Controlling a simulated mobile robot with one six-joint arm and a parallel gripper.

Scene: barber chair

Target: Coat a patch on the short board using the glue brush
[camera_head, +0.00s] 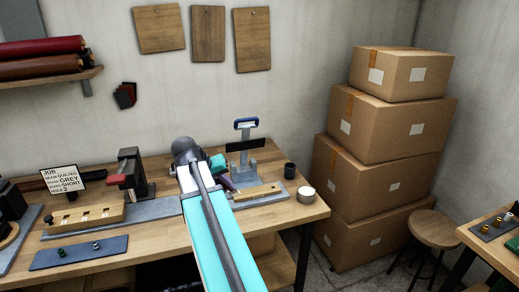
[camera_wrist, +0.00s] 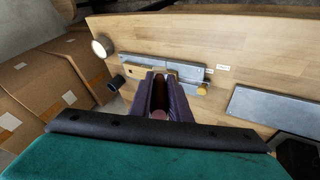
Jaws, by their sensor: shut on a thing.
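My gripper (camera_wrist: 158,98) has dark purple fingers shut on a narrow reddish-brown thing (camera_wrist: 158,114), which looks like the glue brush's handle. Its bristles are hidden. In the head view, my gripper (camera_head: 228,182) is over the right part of the bench, partly hidden by my arm. A grey board (camera_head: 281,197) with a light wooden strip (camera_head: 257,191) on it lies just right of the fingers. In the wrist view this board (camera_wrist: 190,67) lies beyond the fingertips. I cannot tell whether the brush touches it. A white round pot (camera_head: 306,195) stands at the bench's right end.
A blue-handled stand (camera_head: 245,140) rises behind the board. Stacked cartons (camera_head: 375,150) stand right of the bench.

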